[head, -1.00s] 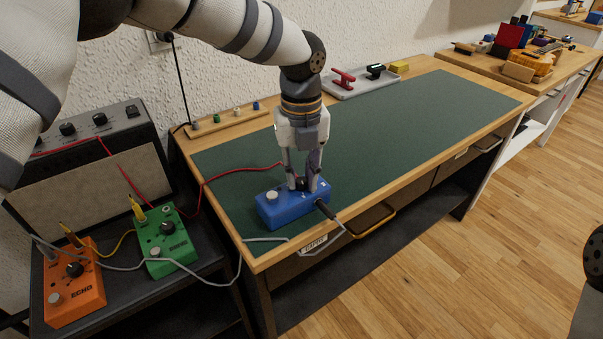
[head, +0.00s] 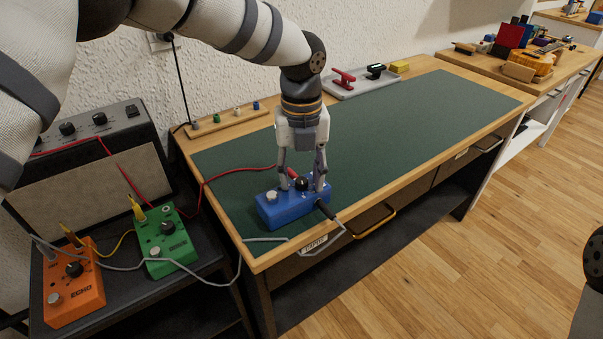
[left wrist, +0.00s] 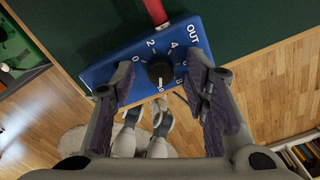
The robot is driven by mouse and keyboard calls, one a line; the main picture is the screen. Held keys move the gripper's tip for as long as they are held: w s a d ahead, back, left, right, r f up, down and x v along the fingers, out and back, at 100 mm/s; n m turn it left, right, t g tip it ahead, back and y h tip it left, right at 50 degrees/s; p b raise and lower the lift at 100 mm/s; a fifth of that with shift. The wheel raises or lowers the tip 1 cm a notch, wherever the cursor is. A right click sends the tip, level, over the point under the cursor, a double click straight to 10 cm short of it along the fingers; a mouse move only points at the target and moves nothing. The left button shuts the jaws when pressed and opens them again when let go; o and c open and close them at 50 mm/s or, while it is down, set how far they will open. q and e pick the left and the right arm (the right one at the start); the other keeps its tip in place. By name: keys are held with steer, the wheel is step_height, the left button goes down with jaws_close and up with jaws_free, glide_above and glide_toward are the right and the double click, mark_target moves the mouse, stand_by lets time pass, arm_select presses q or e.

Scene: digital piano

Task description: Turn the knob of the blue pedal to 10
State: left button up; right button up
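The blue pedal (head: 290,208) lies on the green mat near the table's front left corner. Its black knob (left wrist: 160,70) shows in the left wrist view, ringed by white numbers. The knob's white mark points toward the bottom of that view, at the partly legible label after 8, apparently 10. My left gripper (head: 303,182) is open above the pedal, pointing down. Its fingers stand on either side of the knob, apart from it.
A red plug enters the pedal's back and a black plug (head: 326,209) its front right. An orange pedal (head: 75,285), a green pedal (head: 167,240) and an amplifier (head: 85,165) stand at left. A grey tray (head: 345,92) sits behind; the mat's right part is clear.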

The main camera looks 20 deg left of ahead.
mark_target(301, 180)
arm_select(q)
step_height(301, 180, up, 12)
stand_by(0.5)
